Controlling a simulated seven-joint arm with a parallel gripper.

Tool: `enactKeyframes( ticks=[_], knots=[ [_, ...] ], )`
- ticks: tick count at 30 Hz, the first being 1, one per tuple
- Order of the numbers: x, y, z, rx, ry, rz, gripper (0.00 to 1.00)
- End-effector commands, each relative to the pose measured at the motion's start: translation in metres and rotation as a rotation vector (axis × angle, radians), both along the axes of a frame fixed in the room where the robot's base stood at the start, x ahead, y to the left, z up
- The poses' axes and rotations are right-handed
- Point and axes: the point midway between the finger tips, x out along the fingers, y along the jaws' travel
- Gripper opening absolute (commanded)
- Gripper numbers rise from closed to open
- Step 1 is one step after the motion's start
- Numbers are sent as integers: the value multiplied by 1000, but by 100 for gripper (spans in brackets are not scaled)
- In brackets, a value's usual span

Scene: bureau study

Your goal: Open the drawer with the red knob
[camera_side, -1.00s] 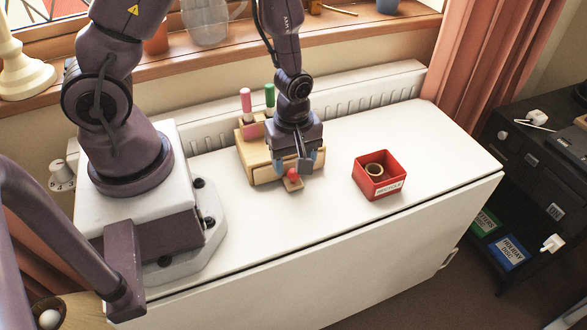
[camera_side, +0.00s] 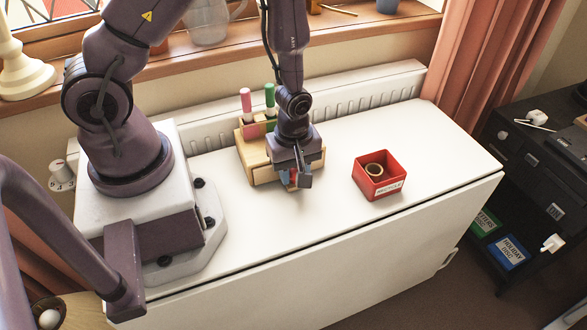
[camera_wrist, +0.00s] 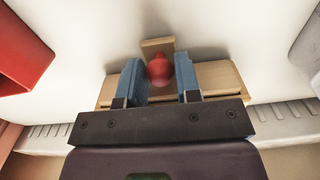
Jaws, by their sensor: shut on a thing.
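The small wooden desk organizer (camera_side: 250,154) stands at the back of the white desk, with my gripper (camera_side: 294,182) low in front of it. In the wrist view, the round red knob (camera_wrist: 159,70) sits between the two blue fingers of my gripper (camera_wrist: 160,78), which are shut on it. The wooden front (camera_wrist: 218,76) shows behind the fingers. In the side view my gripper hides most of the knob and drawer.
A red open box (camera_side: 380,187) with a ring (camera_side: 374,169) inside stands to the right, apart from the organizer. A pink marker (camera_side: 246,102) and a green marker (camera_side: 269,95) stand upright in the organizer. The white desk (camera_side: 265,228) is clear in front.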

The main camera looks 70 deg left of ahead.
Motion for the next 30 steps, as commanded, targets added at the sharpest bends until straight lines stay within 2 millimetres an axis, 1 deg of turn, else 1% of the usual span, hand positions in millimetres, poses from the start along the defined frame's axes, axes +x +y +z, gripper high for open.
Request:
enactKeyframes(
  ticks=[2, 5, 12, 16, 18, 21, 29, 30],
  knots=[
    [0, -4, 0, 0, 0, -4, 0],
    [1, -18, 0, 0, -1, -8, 0],
    [-1, -67, 0, 0, -3, -11, 0],
    [-2, -86, 0, 0, -3, -7, 0],
    [-2, -92, 0, 0, -3, -6, 0],
    [-2, -95, 1, -1, -3, -3, 0],
    [-3, -95, 0, -1, -2, 0, 0],
    [-3, -95, 0, -1, -2, 0, 36]
  ],
)
